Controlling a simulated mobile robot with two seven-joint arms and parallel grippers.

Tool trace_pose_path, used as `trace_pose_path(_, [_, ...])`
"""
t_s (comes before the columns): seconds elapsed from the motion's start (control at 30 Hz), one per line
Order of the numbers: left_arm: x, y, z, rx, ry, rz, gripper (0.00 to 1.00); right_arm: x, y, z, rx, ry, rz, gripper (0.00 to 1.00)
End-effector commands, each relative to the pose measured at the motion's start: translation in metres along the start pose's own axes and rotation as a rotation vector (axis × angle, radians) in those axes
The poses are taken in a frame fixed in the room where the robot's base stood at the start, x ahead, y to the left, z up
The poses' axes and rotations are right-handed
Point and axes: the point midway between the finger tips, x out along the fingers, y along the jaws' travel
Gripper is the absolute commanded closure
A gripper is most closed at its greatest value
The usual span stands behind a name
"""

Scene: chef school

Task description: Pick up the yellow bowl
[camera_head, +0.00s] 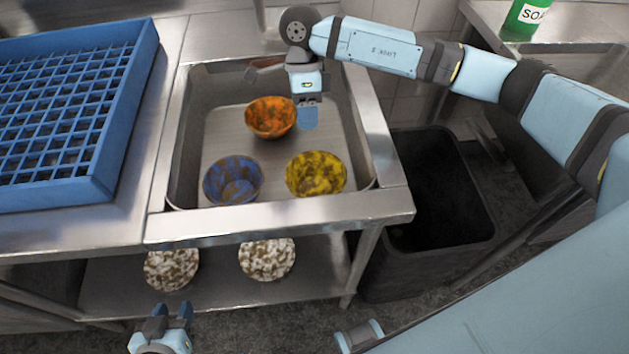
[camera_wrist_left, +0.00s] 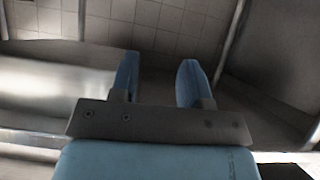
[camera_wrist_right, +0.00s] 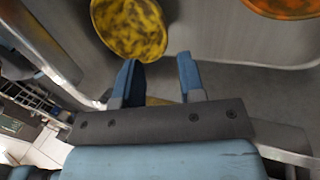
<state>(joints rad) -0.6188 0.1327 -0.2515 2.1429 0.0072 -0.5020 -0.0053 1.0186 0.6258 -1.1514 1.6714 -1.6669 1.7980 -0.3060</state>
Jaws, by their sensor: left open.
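The yellow bowl (camera_head: 316,174), mottled with dark patches, stands in the front right of the steel sink (camera_head: 222,120). It also shows at the top left of the right wrist view (camera_wrist_right: 130,28), beyond my fingertips. My right gripper (camera_head: 308,118) points down over the sink, behind the yellow bowl and beside the orange bowl (camera_head: 270,117). Its fingers are apart and empty in the right wrist view (camera_wrist_right: 158,65), clear of the yellow bowl. My left gripper (camera_head: 168,318) is low in front of the counter, open and empty in the left wrist view (camera_wrist_left: 159,65).
A blue bowl (camera_head: 232,180) stands left of the yellow one. A blue rack (camera_head: 75,110) lies on the left counter. Two speckled bowls (camera_head: 171,269) (camera_head: 266,259) sit on the lower shelf. A dark bin (camera_head: 440,200) stands right of the sink. A green soap bottle (camera_head: 525,18) is at the back right.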

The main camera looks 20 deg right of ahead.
Motion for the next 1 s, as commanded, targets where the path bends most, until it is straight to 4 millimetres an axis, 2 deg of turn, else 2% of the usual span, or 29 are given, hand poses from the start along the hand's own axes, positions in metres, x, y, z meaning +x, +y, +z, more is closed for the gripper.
trace_pose_path(0.1, [0.001,0.000,0.000,-0.001,0.004,0.001,0.57,0.025,0.001,0.000,-0.001,0.000,0.003,0.63])
trace_pose_path(0.2, [0.001,0.000,-0.001,-0.002,0.008,0.002,0.57,0.038,0.000,0.000,-0.001,-0.002,0.002,0.63])
trace_pose_path(0.47, [0.002,0.000,-0.004,-0.002,0.016,0.003,0.57,0.054,0.000,-0.001,-0.001,-0.001,0.000,0.63])
trace_pose_path(0.73, [0.003,0.000,-0.003,-0.003,0.019,0.004,0.57,0.092,0.000,-0.006,-0.002,-0.001,0.003,0.63])
trace_pose_path(0.83, [0.002,0.000,-0.004,-0.004,0.021,0.005,0.57,0.100,-0.001,-0.006,-0.001,-0.002,0.001,0.63])
trace_pose_path(1.0, [0.002,0.001,-0.005,-0.004,0.023,0.005,0.57,0.100,-0.001,-0.006,-0.001,-0.002,0.000,0.63])
